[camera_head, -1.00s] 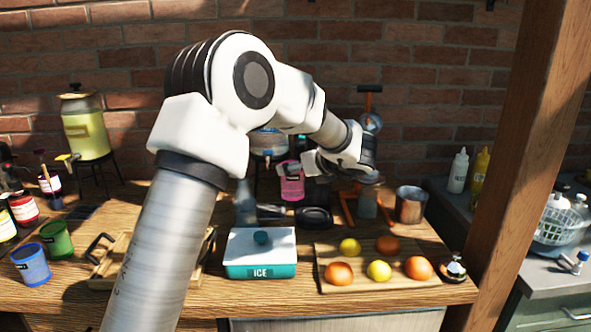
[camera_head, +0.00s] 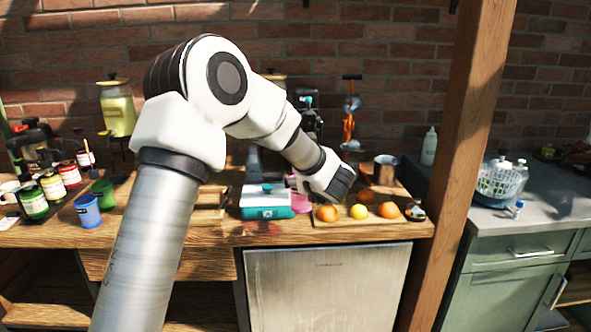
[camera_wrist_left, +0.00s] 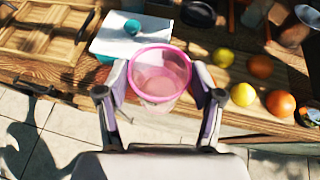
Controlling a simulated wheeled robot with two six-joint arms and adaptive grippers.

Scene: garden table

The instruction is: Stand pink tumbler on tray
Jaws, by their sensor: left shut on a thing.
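My left gripper (camera_wrist_left: 158,92) is shut on the pink tumbler (camera_wrist_left: 160,78), with a finger on each side of it. In the left wrist view the tumbler's round rim faces the camera and I see into its empty inside. In the head view the tumbler (camera_head: 301,204) shows partly, beside the ice box, and the wrist hides much of the fingers. The tumbler is held near the table's front edge. The wooden tray (camera_wrist_left: 30,57) with dark handles lies at the upper left of the wrist view. In the head view my arm partly covers the tray (camera_head: 209,212).
The teal ice box (camera_head: 266,212) with a white lid stands between tray and tumbler. A board with oranges and lemons (camera_head: 358,211) is to the right. Paint pots (camera_head: 88,210) stand at the left. A metal cup (camera_head: 385,169) is behind the fruit.

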